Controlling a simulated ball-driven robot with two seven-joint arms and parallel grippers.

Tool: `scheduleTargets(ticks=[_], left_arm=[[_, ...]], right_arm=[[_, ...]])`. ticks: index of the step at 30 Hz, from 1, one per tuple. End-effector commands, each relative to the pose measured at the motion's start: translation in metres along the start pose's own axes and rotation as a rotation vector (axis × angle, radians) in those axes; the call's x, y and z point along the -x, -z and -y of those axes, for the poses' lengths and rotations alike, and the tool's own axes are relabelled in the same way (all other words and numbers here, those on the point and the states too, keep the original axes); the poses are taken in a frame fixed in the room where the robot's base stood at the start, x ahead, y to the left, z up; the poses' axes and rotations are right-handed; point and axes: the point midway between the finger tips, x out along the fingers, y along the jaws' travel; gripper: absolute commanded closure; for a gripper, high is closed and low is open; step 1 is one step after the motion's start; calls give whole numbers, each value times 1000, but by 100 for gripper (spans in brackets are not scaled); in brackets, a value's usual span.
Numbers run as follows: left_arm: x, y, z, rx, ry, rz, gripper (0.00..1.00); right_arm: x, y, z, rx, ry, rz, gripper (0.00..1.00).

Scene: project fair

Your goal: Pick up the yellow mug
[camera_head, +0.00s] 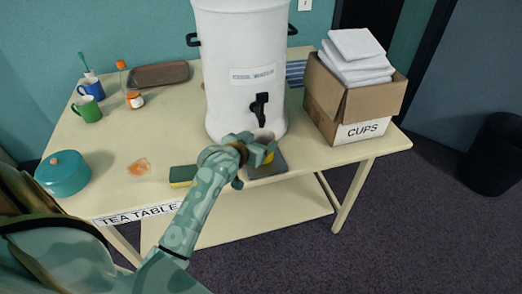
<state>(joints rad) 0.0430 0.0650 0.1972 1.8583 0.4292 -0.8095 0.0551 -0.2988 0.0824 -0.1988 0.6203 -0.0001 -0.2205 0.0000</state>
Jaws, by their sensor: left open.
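The yellow mug (268,158) stands at the dark drip tray (277,168) below the urn's black tap. Only a small yellow part and perhaps its pale rim show; my gripper hides most of it. My left gripper (262,150) is open, with its fingers right at the mug. I cannot tell whether they touch it. My right gripper is not in view.
The white urn (240,50) with its tap (259,108) stands just behind. A sponge (182,176) lies left of the gripper. A cardboard box (350,105) of cloths is at right. Blue (92,88) and green (88,109) mugs and a teal pot (62,174) are at left.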

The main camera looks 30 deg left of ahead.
Motion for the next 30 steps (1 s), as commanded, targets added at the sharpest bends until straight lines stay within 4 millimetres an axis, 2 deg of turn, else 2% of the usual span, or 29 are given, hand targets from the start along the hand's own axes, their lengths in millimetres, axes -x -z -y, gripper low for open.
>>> scheduleTargets(ticks=[3, 7, 16, 20, 22, 23, 30], left_arm=[[-23, -2, 0, 2, 0, 0, 27], [-41, -3, 0, 0, 0, 2, 27], [-47, 0, 0, 0, 0, 1, 27], [-47, 0, 0, 0, 0, 1, 63], [-47, 1, 0, 0, 0, -2, 65], [-47, 1, 0, 0, 0, -2, 70], [-46, 1, 0, 0, 0, -1, 70]], right_arm=[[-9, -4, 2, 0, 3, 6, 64], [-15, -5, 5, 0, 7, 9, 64], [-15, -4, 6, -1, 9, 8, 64], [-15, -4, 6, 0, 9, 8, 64], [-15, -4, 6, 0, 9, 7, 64], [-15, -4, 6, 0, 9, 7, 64], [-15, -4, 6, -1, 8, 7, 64]])
